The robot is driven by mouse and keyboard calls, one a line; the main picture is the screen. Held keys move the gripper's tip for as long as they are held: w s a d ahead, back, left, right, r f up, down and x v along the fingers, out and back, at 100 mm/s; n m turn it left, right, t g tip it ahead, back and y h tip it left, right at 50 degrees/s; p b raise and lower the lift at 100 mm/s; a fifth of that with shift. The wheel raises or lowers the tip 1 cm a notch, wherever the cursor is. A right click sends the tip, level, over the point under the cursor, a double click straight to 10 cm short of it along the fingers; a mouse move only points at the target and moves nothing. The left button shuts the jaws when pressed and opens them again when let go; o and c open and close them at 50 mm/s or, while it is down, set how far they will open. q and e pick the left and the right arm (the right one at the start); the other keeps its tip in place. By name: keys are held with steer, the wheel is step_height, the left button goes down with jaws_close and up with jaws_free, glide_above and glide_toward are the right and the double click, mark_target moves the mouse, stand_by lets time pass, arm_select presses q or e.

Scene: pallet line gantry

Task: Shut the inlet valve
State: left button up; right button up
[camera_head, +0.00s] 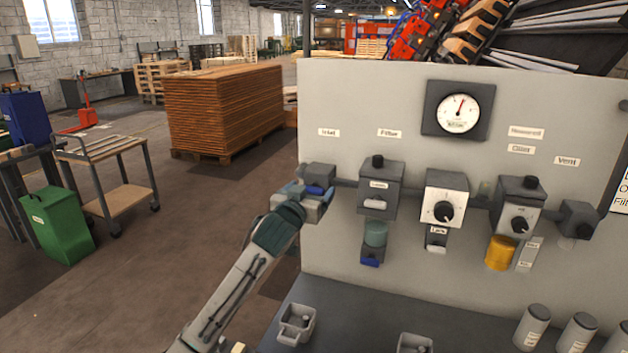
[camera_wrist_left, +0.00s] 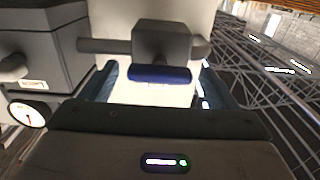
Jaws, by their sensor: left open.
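The inlet valve is a grey block (camera_head: 320,173) under the "Inlet" label at the left end of the panel's pipe. Its blue handle (camera_head: 315,190) is partly hidden by my gripper. In the left wrist view the valve body (camera_wrist_left: 165,42) shows with the blue handle (camera_wrist_left: 160,75) lying across its front, roughly parallel to the pipe. My left gripper (camera_head: 311,194) is open at the valve, its fingers on either side of the handle. I cannot tell whether they touch it. My right gripper is not in view.
The filter unit (camera_head: 380,187) with its bowl stands just right of the valve. A gauge (camera_head: 458,112), a regulator (camera_head: 445,199), an oiler (camera_head: 516,205) and a vent valve (camera_head: 577,219) lie farther right. A grey shelf (camera_head: 360,320) with small bins juts out below.

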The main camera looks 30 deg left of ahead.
mark_target(310, 191)
arm_select(q)
steer(key=shift+p+x, duration=0.4)
steer(key=shift+x, duration=1.15)
steer(key=c, duration=1)
